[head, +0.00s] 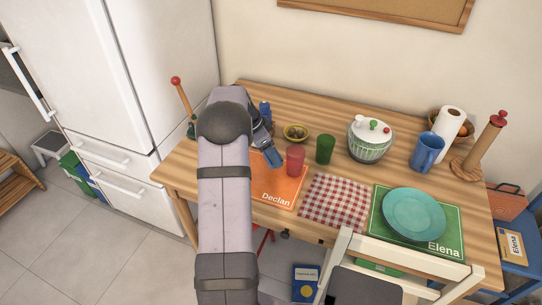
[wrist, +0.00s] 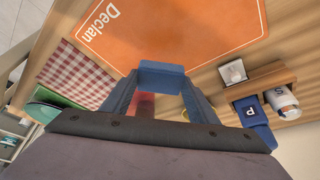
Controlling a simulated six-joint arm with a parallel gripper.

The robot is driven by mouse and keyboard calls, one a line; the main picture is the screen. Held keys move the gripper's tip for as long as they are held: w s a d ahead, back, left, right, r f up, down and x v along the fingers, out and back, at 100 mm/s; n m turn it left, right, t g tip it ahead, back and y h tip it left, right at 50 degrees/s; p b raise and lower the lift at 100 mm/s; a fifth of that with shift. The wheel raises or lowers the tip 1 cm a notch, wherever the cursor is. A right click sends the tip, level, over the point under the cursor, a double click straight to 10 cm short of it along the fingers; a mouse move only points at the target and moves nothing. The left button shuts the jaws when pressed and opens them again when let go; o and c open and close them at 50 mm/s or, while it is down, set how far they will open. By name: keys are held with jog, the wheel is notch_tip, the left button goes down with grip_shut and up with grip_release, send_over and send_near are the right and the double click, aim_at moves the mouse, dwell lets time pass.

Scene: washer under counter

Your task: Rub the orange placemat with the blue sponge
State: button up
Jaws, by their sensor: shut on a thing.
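The orange placemat (head: 287,189), marked "Declan", lies on the wooden table, partly hidden by my arm in the head view; it also fills the top middle of the wrist view (wrist: 170,32). My gripper (head: 267,149) is shut on the blue sponge (head: 274,158), which shows between the fingertips in the wrist view (wrist: 162,76). The sponge is over the placemat's far part, near the red cup; I cannot tell whether it touches the mat.
A red cup (head: 295,160) stands at the placemat's far right, close to the sponge. A checked cloth (head: 335,202) lies to the right. Blue and white shakers (wrist: 250,112) sit on a wooden holder.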

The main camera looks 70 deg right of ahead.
jog(key=shift+r, duration=0.5)
jog(key=shift+r+p, duration=0.9)
jog(key=shift+r, duration=0.6)
